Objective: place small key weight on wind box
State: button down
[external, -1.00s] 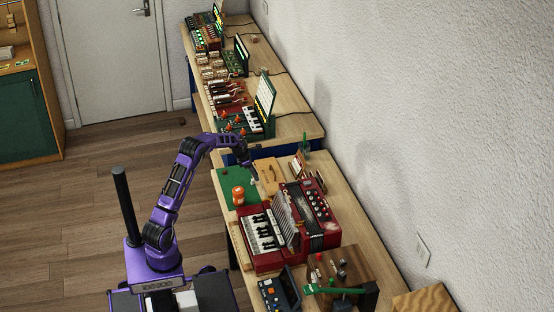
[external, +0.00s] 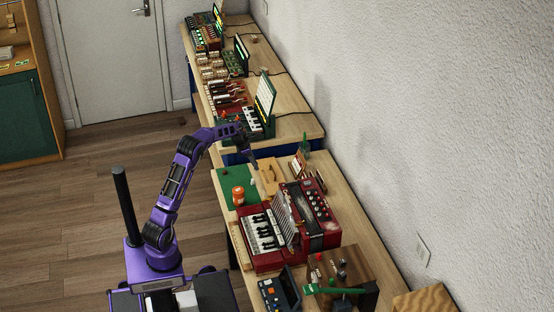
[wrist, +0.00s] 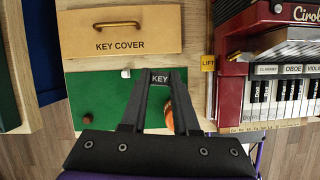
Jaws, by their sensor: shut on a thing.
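A small dark block lettered KEY (wrist: 159,78), apparently the small key weight, is between my gripper's fingertips in the wrist view. My gripper (wrist: 160,82) is shut on it, above the green mat (wrist: 105,98). In the external view my gripper (external: 253,163) hangs over the far end of the near bench, by the wooden key cover (external: 270,177). The key cover, with a brass handle, also shows in the wrist view (wrist: 124,32). No label reading wind box can be seen, so I cannot tell which thing it is.
An orange jar (external: 238,196) stands on the mat, partly behind a finger in the wrist view. A brown knob (wrist: 87,118) and a white piece (wrist: 126,73) are there too. A red accordion (external: 262,240) stands to the right of the mat in the wrist view.

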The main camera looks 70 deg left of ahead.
notch_tip(320, 180, up, 14)
jog(key=w+d+m+p, duration=0.2)
jog(key=w+d, duration=0.7)
jog(key=d, duration=0.3)
jog(key=m+g+h+p, duration=0.2)
jog(key=m+h+p, duration=0.15)
jog(key=m, duration=0.25)
send_over(333, 259)
jog(key=s, duration=0.1)
jog(key=shift+y, duration=0.45)
jog(key=f, duration=0.3)
jog(key=a+f, duration=0.1)
jog(key=f, duration=0.6)
jog(key=shift+a, duration=0.15)
jog(key=shift+t, duration=0.3)
jog(key=shift+f, duration=2.55)
jog(key=shift+f, duration=0.1)
